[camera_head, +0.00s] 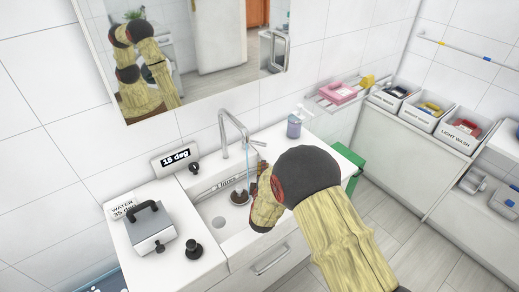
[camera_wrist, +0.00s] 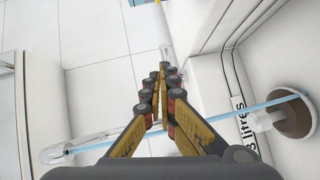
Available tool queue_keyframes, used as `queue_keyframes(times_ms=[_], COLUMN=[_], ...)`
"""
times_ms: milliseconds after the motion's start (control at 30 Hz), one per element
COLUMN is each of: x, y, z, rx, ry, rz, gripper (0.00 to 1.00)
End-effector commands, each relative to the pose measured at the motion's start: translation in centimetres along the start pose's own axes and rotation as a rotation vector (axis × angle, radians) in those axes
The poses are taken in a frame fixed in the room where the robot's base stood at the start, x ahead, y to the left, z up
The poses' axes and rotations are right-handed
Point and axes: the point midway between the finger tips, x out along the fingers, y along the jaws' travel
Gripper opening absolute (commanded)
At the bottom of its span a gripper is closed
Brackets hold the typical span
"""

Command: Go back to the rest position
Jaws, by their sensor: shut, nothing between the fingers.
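My gripper (camera_wrist: 161,72) is in the middle of the wrist view, its two yellow and black fingers drawn together at the tips with nothing between them. In the head view my arm reaches over the right side of the white sink (camera_head: 213,210), and my forearm and wrist hide most of the gripper. The tap (camera_head: 231,125) stands behind the sink, and a thin blue stream of water (camera_head: 247,160) falls from it. A round brown thing (camera_head: 240,196) lies in the basin; it also shows at the right of the wrist view (camera_wrist: 292,122).
A grey box with a black handle (camera_head: 151,229) and black knobs stand on the counter left of the sink. A soap bottle (camera_head: 294,124) stands at its right end. A mirror (camera_head: 185,52) hangs above. Laundry bins (camera_head: 459,136) line the right wall; the floor (camera_head: 400,235) there is clear.

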Motion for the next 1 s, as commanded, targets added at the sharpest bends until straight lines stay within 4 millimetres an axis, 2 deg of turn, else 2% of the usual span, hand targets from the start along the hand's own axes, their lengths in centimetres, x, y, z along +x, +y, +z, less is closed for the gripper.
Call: queue_keyframes(times_ms=[167,267,367,400,533,667,767,867,1000], x=[-0.2,-0.1,-0.2,-0.4,-2.5,-6.3,-10.2,-14.8,-22.2], y=[0.1,1.4,4.2,5.6,10.5,14.7,17.3,19.4,21.3], z=[0.1,-0.1,-0.1,-0.2,0.1,1.0,2.1,3.6,6.2], rx=[0.004,0.044,0.143,0.195,0.388,0.563,0.685,0.796,0.94], ry=[0.001,0.006,0.016,0.022,0.025,0.002,-0.038,-0.096,-0.214], rz=[-0.001,-0.018,-0.068,-0.098,-0.217,-0.339,-0.429,-0.511,-0.607], gripper=[0.0,0.0,0.0,0.0,0.0,0.0,0.0,0.0,0.0])
